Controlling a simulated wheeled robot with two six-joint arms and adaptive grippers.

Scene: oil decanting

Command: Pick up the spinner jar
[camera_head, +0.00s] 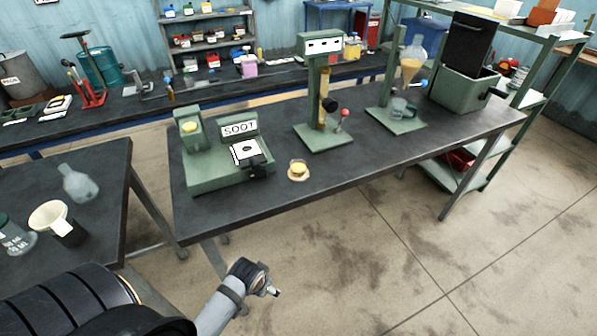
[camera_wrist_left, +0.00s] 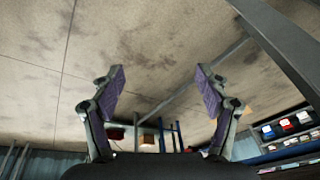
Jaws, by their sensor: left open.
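A small round amber glass jar with a yellowish top (camera_head: 298,170) stands on the dark middle table, near its front edge; it may be the spinner jar, but no label shows. My left gripper (camera_head: 272,289) is in front of that table, below and left of the jar in the head view, and apart from it. In the left wrist view my left gripper (camera_wrist_left: 162,88) is open, its purple-padded fingers wide apart with nothing between them. That view shows mostly floor and no jar. My right gripper is in neither view.
A green SOOT device (camera_head: 215,178) stands left of the jar. A green column stand (camera_head: 323,135) and a funnel stand (camera_head: 395,122) stand behind and right. The left table (camera_head: 105,160) holds a clear flask (camera_head: 78,184) and a cream funnel cup (camera_head: 58,222). Floor ahead is clear.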

